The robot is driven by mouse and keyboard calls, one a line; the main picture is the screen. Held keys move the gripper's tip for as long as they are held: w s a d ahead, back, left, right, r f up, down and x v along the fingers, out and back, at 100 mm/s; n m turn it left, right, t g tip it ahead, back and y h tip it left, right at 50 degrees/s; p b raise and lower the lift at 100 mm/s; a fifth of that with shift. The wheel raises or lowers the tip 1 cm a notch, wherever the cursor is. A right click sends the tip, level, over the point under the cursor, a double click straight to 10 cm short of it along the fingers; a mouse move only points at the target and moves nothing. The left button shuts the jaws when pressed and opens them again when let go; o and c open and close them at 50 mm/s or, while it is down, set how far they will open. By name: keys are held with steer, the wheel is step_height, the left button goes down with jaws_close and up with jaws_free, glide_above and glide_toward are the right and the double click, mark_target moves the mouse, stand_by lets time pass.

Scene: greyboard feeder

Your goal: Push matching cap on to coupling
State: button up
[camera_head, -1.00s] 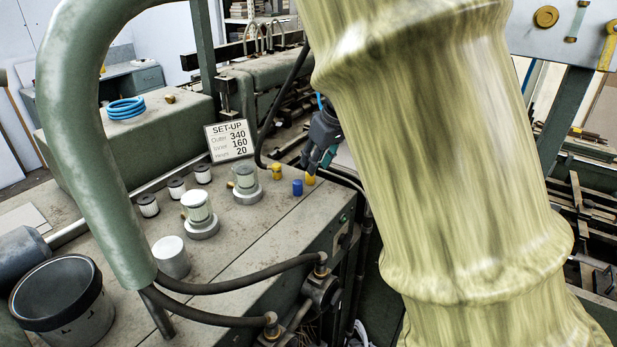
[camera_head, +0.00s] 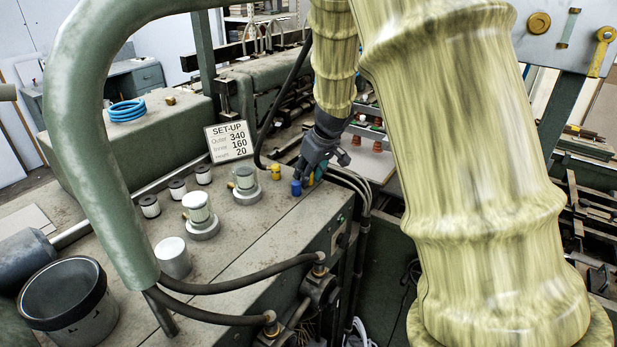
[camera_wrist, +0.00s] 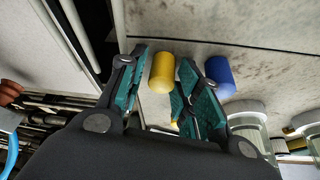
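A yellow cap (camera_wrist: 162,73) stands on the bench between my gripper's two fingers in the wrist view. My gripper (camera_wrist: 160,62) is open around it, with one finger close on each side; I cannot tell whether either touches it. A blue cap (camera_wrist: 220,77) stands just outside the right finger; it also shows in the head view (camera_head: 296,188). In the head view my gripper (camera_head: 311,177) is low over the bench edge and mostly hides the yellow cap. A yellow coupling (camera_head: 275,172) is on the bench at the end of a black hose, left of and behind the caps.
Glass-topped fittings (camera_head: 246,181) and (camera_head: 198,212) stand left of the caps, with small black-and-white spools (camera_head: 149,206) beyond. A set-up sign (camera_head: 229,141) stands at the back. Black hoses (camera_head: 240,288) cross the bench front. The bench's right edge is close to my gripper.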

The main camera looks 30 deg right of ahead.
steer(key=shift+s+r, duration=0.1)
steer(key=shift+s, duration=0.15)
steer(key=shift+w, duration=0.15)
steer(key=shift+c, duration=1)
steer(key=c, duration=0.4)
step_height(320, 180, up, 4)
steer(key=p, duration=0.5)
steer(key=shift+f, duration=0.2)
steer(key=s+a, duration=0.2)
steer(key=s, duration=0.3)
steer(key=s+a+r, duration=0.1)
steer(key=s+a, duration=0.1)
steer(key=s, duration=0.2)
steer(key=s+a+p, duration=0.1)
steer(key=s+a, duration=0.1)
steer(key=s, duration=0.3)
steer(key=shift+s+a+r, duration=0.15)
steer(key=shift+s+a, duration=0.15)
steer(key=shift+a, duration=0.05)
